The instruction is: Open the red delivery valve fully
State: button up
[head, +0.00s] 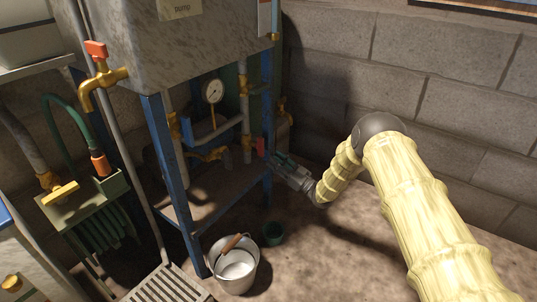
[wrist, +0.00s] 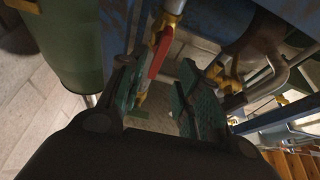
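The red delivery valve handle (head: 260,147) shows as a small red piece by the blue frame's right leg in the head view. In the wrist view it is a long red lever (wrist: 155,55) on brass fittings, running obliquely. My gripper (head: 276,160) is beside the handle at that leg. In the wrist view my gripper (wrist: 160,78) is open, its green-padded fingers apart. The lever lies ahead of the gap, close to the left finger. I cannot tell whether they touch. Part of the lever's lower end is hard to see near the left finger.
A blue frame (head: 165,150) carries a grey tank (head: 180,45), with a pressure gauge (head: 212,91) and pipes beneath. A metal bucket (head: 234,268) and a small green pot (head: 272,233) stand on the floor. A block wall (head: 400,50) is behind; floor at right is clear.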

jog(key=shift+v, duration=2.7)
